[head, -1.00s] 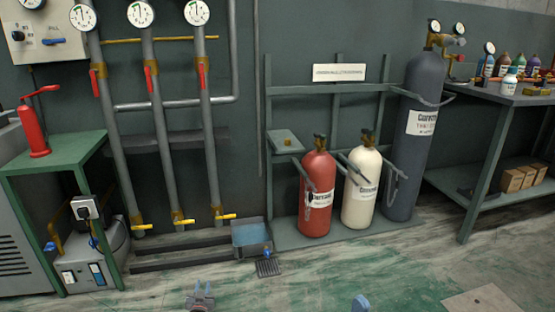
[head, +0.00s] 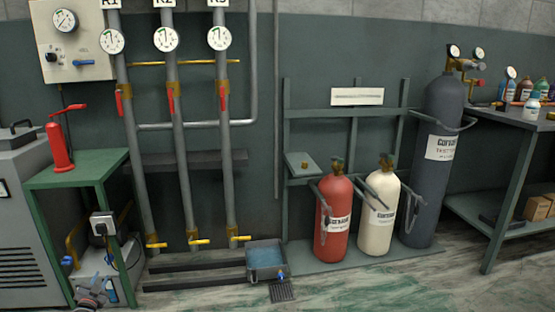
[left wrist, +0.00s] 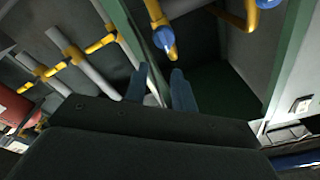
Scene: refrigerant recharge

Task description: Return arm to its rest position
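My left gripper (head: 88,295) shows at the bottom left of the head view, in front of the green stand and the grey pump unit. In the left wrist view its two blue-grey fingers (left wrist: 160,88) are apart with nothing between them. A yellow pipe with a blue knob (left wrist: 163,38) lies just beyond the fingertips in that view; I cannot tell how far off. My right gripper is not in view.
The green stand (head: 78,172) carries a red hand pump (head: 60,150). Yellow-handled valves (head: 198,241) end the pipes. A red cylinder (head: 333,220) and cream cylinder (head: 378,215) stand in the rack. A blue-lined tray (head: 268,258) and drain grate (head: 282,292) are on the floor.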

